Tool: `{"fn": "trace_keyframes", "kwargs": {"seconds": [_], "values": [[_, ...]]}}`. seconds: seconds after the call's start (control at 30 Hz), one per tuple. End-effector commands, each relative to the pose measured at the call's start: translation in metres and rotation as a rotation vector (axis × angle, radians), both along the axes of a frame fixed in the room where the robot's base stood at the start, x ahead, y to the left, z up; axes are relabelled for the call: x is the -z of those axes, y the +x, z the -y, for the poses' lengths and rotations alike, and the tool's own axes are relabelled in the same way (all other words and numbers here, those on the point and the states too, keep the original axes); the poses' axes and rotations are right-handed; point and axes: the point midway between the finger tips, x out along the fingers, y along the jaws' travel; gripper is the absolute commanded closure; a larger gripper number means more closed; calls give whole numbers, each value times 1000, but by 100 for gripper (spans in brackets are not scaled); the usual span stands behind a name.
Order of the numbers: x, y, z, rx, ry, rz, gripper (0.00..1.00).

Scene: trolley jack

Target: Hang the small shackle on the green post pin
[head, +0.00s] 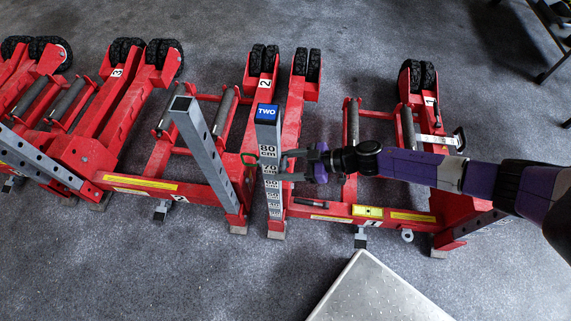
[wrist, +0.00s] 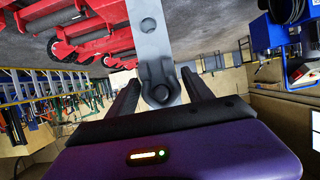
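In the head view my gripper (head: 287,165) is at the right side of the upright grey post (head: 268,150) marked TWO, its two fingers apart. In the wrist view a small dark shackle-like piece (wrist: 159,84) with a rounded eye lies between the open fingers (wrist: 160,80), against a grey holed metal strip (wrist: 148,28). Whether it hangs from a pin or touches a finger cannot be told. In the head view it is not clear.
Red trolley jacks with black wheels (head: 420,76) stand side by side on grey floor. A second grey post (head: 202,143) leans left of the marked one. A dark loop (head: 460,139) sits on the right jack's bar. A metal plate (head: 375,293) is at the front.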

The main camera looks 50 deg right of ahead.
Motion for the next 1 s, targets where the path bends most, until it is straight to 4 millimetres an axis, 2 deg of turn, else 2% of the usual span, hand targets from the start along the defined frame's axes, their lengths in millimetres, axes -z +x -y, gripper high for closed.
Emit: {"fn": "trace_keyframes", "kwargs": {"seconds": [0.07,0.43,0.8,1.0], "values": [[0,0,0,0,0,0,24],[-1,-3,3,1,-1,-1,24],[-22,-46,31,1,-2,0,24],[-29,-59,39,0,0,0,24]]}}
